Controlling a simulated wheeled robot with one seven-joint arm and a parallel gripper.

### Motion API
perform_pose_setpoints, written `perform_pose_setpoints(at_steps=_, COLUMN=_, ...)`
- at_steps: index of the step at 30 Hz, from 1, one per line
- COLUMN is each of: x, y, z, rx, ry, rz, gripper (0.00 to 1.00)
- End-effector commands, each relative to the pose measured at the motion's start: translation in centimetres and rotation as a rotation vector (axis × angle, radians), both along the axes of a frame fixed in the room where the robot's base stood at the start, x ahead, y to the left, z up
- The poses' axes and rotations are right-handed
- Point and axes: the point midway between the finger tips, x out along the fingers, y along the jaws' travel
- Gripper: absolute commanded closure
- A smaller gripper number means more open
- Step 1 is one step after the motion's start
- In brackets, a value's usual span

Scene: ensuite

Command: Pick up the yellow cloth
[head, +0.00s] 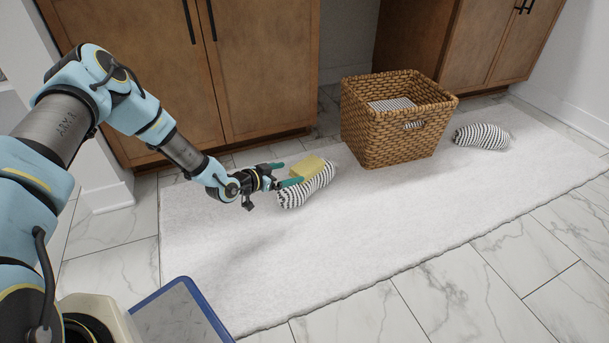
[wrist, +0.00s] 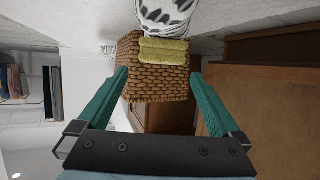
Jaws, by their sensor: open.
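The yellow cloth (head: 307,168) is a small folded block on the white rug, lying against or on a black-and-white striped rolled towel (head: 309,188); which of the two I cannot tell. My gripper (head: 286,174) is open and low over the rug, just left of the cloth, its teal fingers pointing towards it. In the wrist view the cloth (wrist: 163,52) shows beyond the fingertips and roughly centred between them, with the patterned towel (wrist: 165,14) above it in the picture. Nothing is between the fingers of my gripper (wrist: 160,75).
A wicker basket (head: 385,137) with a striped towel inside stands right of the cloth. Another striped roll (head: 482,136) lies farther right on the white rug (head: 400,220). Wooden cabinets (head: 240,80) stand behind. The front of the rug is clear.

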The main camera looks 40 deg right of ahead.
Motion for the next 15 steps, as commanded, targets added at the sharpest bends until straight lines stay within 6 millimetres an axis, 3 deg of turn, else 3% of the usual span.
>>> perform_pose_setpoints(at_steps=15, x=0.4, y=-5.0, z=-2.5, rx=0.000, ry=0.000, rz=0.001, gripper=0.00)
